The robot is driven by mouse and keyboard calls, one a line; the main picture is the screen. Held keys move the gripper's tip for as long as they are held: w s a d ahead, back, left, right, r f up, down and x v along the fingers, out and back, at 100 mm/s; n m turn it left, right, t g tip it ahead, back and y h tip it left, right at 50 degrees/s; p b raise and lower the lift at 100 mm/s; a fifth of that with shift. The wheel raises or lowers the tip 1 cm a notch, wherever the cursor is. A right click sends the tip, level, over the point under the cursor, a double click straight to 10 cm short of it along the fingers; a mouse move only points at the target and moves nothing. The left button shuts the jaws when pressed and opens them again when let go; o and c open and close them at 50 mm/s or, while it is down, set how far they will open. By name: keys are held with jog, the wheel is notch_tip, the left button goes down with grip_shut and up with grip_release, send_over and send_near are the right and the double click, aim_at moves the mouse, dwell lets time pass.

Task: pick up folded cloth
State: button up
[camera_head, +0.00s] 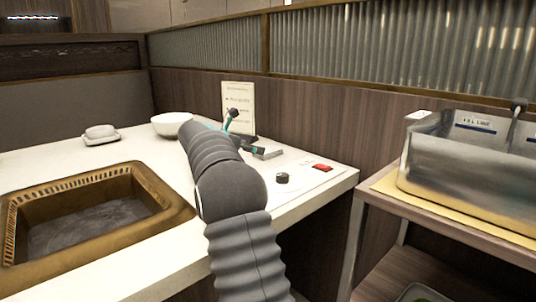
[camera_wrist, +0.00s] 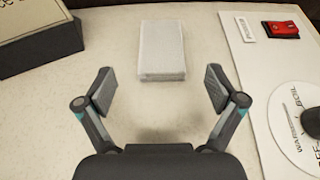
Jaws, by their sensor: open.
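The folded cloth (camera_wrist: 162,50) is a flat white-grey rectangle of stacked layers lying on the pale counter, at the top middle of the wrist view. My gripper (camera_wrist: 160,88) is open, with its two fingers spread wider than the cloth, one toward each side. In the head view my gripper (camera_head: 246,142) is partly hidden behind my arm, over the counter near the wall. I cannot clearly make out the cloth there.
A red switch (camera_head: 322,167) and dial (camera_head: 282,178) are on the right.

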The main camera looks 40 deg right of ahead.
aim_at(268, 152)
jog(key=shift+f+x, duration=0.15)
jog(key=shift+x, duration=1.45)
jog(key=shift+f+x, duration=0.15)
jog(key=shift+x, duration=1.4)
jog(key=shift+s+a, duration=0.1)
jog(key=shift+a, duration=0.05)
jog(key=c, duration=1.1)
